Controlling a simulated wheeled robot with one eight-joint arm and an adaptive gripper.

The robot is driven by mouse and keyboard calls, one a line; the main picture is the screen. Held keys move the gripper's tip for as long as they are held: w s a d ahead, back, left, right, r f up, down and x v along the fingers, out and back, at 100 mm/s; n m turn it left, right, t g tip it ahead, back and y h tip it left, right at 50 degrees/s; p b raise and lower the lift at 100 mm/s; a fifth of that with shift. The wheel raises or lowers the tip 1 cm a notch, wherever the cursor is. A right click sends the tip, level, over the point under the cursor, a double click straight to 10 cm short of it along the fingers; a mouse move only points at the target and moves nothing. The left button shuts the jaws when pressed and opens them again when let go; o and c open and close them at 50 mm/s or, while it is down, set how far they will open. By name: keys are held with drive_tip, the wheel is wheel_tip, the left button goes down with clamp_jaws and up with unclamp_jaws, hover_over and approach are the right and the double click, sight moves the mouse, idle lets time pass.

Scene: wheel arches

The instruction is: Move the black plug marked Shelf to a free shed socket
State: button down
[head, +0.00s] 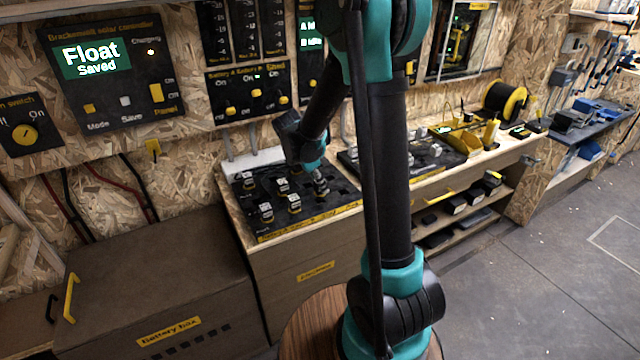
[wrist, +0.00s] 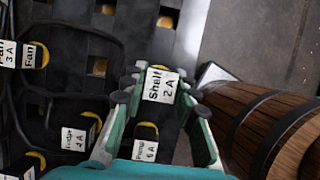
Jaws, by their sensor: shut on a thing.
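My gripper (head: 320,182) is over the right part of the black socket board in the head view. In the wrist view my gripper (wrist: 155,88) is shut on the black plug marked Shelf (wrist: 160,86), whose white label reads Shelf 2 A. I cannot tell whether the plug is clear of the board or seated. The black socket board (head: 290,222) lies on the bench. Square empty-looking sockets show in the wrist view: one left of the plug (wrist: 97,67), one above it (wrist: 166,21), and one at upper left (wrist: 106,7).
Other labelled plugs stand close by: Fan (wrist: 36,54), a plug that seems to read Fridge (wrist: 80,133) and Pump (wrist: 146,150). Several plugs occupy the board's left part. A second black board (head: 425,155) lies further right. Dark cables run at the wrist view's left.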

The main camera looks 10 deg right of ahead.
drive_tip(key=shift+f, duration=0.3)
drive_tip(key=shift+f, duration=0.35)
drive_tip(key=shift+f, duration=0.85)
idle(0.8)
drive_tip(key=c, duration=1.1)
unclamp_jaws()
drive_tip(key=shift+o, duration=0.6)
drive_tip(key=o, duration=0.4)
drive_tip(key=shift+c, duration=0.2)
